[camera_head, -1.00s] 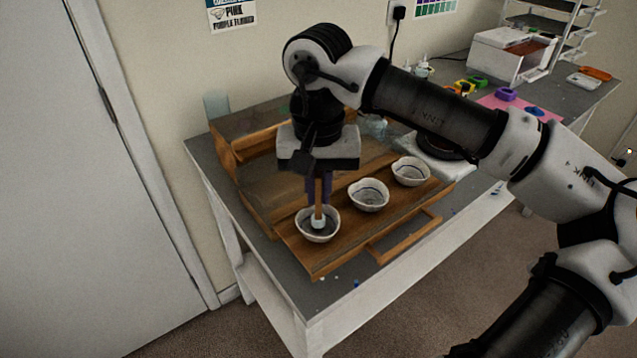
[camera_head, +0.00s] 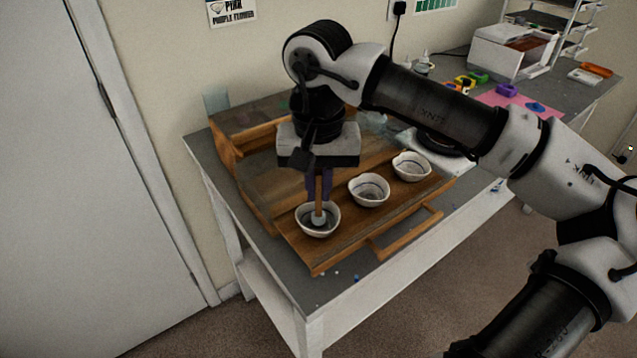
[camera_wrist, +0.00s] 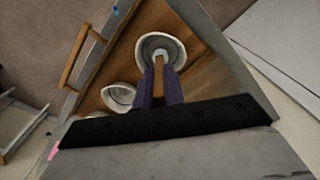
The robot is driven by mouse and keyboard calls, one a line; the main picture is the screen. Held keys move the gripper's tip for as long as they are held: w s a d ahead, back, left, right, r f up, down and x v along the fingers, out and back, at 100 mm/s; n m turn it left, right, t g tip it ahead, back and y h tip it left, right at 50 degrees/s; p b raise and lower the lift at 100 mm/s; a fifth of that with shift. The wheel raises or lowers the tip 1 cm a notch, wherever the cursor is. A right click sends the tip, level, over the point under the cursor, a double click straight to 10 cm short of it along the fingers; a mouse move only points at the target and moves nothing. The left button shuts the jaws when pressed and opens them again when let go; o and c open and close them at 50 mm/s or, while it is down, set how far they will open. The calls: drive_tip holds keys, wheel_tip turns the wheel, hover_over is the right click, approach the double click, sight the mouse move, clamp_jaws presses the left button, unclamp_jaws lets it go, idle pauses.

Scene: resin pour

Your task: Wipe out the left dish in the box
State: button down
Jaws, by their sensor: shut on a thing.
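The left dish (camera_head: 304,222) is a white bowl with a wavy rim at the near left end of the wooden box (camera_head: 318,262). My gripper (camera_head: 319,192) points down above it and is shut on a wooden-handled tool (camera_head: 318,208). The tool's pale head is inside the left dish; exact contact with its floor cannot be told. In the wrist view the tool (camera_wrist: 158,72) reaches from the purple fingers into the left dish (camera_wrist: 176,47). A middle dish (camera_head: 369,190) and a right dish (camera_head: 411,166) stand in a row to the right.
The box has a raised back wall (camera_head: 262,138) and a handle (camera_head: 408,235) at the front. It rests on a grey table (camera_head: 352,276). A dark round object (camera_head: 440,143), small bottles (camera_head: 422,64) and a pink mat (camera_head: 518,103) lie further right.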

drive_tip(key=shift+f, duration=0.4)
drive_tip(key=shift+w+b, duration=0.1)
drive_tip(key=shift+b, duration=0.2)
